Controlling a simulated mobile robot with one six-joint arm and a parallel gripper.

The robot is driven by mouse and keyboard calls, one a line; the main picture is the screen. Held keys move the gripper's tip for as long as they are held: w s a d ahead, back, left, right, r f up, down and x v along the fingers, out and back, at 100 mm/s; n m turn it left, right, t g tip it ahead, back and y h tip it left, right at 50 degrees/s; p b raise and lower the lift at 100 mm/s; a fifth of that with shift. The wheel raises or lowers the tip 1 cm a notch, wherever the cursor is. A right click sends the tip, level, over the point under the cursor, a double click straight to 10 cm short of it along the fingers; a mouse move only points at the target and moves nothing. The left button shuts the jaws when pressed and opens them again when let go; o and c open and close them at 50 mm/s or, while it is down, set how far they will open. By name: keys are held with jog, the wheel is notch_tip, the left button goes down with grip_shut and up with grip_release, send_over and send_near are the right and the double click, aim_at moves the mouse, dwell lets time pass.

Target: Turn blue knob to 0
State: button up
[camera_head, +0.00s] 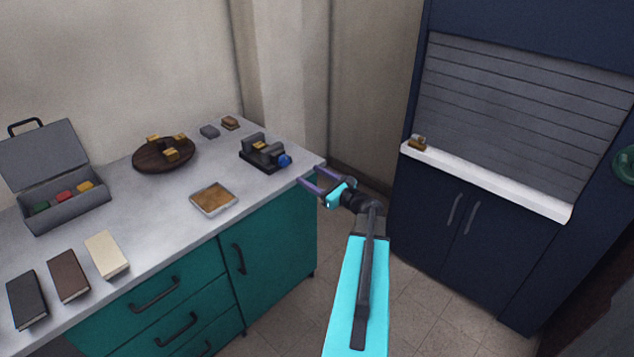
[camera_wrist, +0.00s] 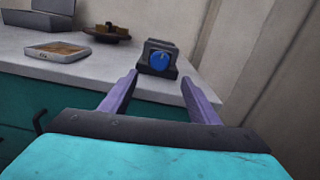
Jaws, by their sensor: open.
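The blue knob (camera_head: 284,160) is on the end of a dark grey device (camera_head: 259,152) near the right corner of the counter. In the wrist view the knob (camera_wrist: 158,61) faces me on the device's front (camera_wrist: 150,47), with a pale pointer mark on it; I cannot read any numbers. My gripper (camera_head: 312,183) is open and empty at the counter's right edge, in front of the device and apart from the knob. In the wrist view its two purple fingers (camera_wrist: 158,84) lie to either side below the knob.
The grey counter (camera_head: 130,205) holds a tray (camera_head: 213,198), a round wooden board (camera_head: 160,158) with small blocks, an open grey case (camera_head: 60,195) and three books (camera_head: 68,276). A dark blue cabinet (camera_head: 440,210) with a white ledge (camera_head: 500,186) stands right. Floor is clear between.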

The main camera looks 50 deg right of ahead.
jog(key=shift+s, duration=1.05)
